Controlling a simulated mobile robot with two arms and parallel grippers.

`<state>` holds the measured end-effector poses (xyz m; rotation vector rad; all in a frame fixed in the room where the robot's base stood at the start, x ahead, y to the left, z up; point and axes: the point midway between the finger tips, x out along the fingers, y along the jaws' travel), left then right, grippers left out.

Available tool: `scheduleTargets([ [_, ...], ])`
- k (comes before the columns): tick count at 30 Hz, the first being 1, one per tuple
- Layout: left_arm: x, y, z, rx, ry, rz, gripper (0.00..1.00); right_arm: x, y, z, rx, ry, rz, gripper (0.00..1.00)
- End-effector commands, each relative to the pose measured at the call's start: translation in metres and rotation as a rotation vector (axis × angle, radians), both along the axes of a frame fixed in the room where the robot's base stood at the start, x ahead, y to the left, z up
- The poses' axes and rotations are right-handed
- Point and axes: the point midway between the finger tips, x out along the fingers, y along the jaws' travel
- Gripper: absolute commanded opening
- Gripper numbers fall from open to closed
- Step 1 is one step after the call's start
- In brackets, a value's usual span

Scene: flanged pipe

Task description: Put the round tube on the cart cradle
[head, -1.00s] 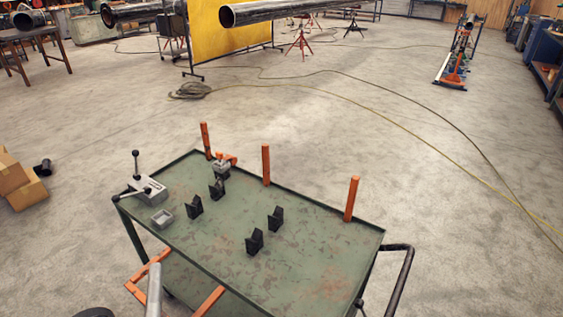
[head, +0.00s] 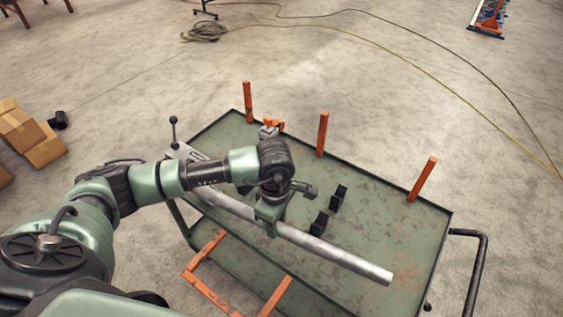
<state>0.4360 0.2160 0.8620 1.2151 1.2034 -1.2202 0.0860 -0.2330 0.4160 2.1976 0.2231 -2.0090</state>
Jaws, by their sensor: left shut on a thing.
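The round tube (head: 335,255) is a long grey metal pipe, slanting from upper left to lower right along the near side of the green cart (head: 405,235). My left gripper (head: 270,215) is shut on the tube near its middle. The tube appears held above the cart top, but its height is hard to tell. The cart cradle shows as black notched blocks; two are visible, one farther (head: 338,198) and one nearer (head: 320,223), beyond the tube and right of my gripper. The other blocks are hidden by my left arm and gripper. My right gripper is not in view.
Orange posts (head: 322,134) stand along the cart's far edge, with an orange clamp (head: 272,125) near the left one. A black-knobbed lever (head: 174,132) stands at the cart's left end. Cardboard boxes (head: 30,138) sit on the floor at left. The cart's right half is clear.

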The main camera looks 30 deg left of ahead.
Motion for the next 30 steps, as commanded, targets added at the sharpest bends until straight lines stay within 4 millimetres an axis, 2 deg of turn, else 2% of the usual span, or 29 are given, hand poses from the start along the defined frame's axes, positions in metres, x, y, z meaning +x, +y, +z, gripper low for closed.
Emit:
scheduleTargets([
  [3,0.023,0.007,0.013,-0.002,-0.003,0.378,0.0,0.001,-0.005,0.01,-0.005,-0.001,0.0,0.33],
  [9,0.054,0.019,0.026,-0.001,-0.001,1.021,0.0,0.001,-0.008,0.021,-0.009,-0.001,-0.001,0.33],
  [21,0.103,0.042,0.051,-0.002,0.004,2.268,0.0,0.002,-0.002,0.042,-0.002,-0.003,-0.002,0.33],
  [27,0.117,0.05,0.06,-0.001,0.005,2.745,0.0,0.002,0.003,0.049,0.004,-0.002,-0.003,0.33],
  [30,0.121,0.052,0.062,0.0,0.006,2.893,0.0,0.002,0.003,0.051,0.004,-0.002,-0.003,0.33],
])
